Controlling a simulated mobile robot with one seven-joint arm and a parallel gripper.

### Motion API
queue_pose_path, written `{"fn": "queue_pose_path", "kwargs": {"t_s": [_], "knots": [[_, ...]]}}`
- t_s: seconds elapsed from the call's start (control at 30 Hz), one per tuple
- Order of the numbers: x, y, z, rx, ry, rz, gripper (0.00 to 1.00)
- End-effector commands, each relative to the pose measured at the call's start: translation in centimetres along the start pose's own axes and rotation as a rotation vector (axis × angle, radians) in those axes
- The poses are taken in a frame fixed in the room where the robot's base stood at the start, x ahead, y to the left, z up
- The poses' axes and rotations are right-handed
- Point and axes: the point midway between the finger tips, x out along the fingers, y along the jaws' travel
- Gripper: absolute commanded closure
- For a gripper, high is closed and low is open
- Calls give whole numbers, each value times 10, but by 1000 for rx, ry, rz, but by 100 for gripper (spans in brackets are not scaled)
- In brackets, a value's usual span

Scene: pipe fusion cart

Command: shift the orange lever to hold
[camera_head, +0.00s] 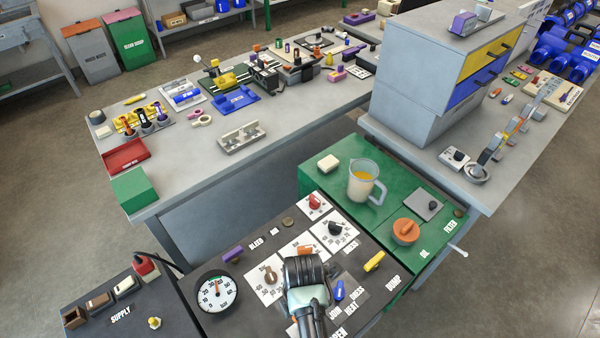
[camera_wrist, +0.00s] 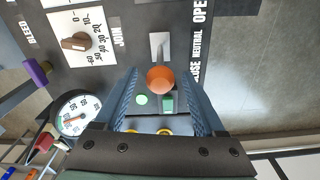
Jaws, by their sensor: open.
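In the wrist view, a round orange knob (camera_wrist: 160,78) tops a lever rising from a pale slotted plate (camera_wrist: 159,42) on the dark panel. Printed words beside it read CLOSE, NEUTRAL and OPEN; I see no readable HOLD mark. My gripper (camera_wrist: 161,88) is open, with one blue finger on each side of this knob; contact cannot be told. In the head view, my gripper (camera_head: 311,318) covers that part of the panel and hides the knob.
A brown dial knob (camera_wrist: 75,42) and a pressure gauge (camera_head: 217,293) sit left of my gripper. Blue (camera_head: 339,290) and yellow (camera_head: 374,261) handles stand close on its right. A jug (camera_head: 362,188) and an orange cap (camera_head: 405,231) are on the green cart top.

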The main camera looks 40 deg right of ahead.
Motion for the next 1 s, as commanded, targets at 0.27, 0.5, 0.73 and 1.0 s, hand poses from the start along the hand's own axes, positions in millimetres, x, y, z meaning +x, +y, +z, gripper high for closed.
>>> {"fn": "queue_pose_path", "kwargs": {"t_s": [0.27, 0.5, 0.73, 1.0], "knots": [[-57, 1, 1, 1, -1, 4, 28], [-85, 0, 0, 0, -1, 1, 28], [-89, 0, 0, 0, 0, -1, 28], [-88, 0, 0, 0, 0, 0, 28]]}}
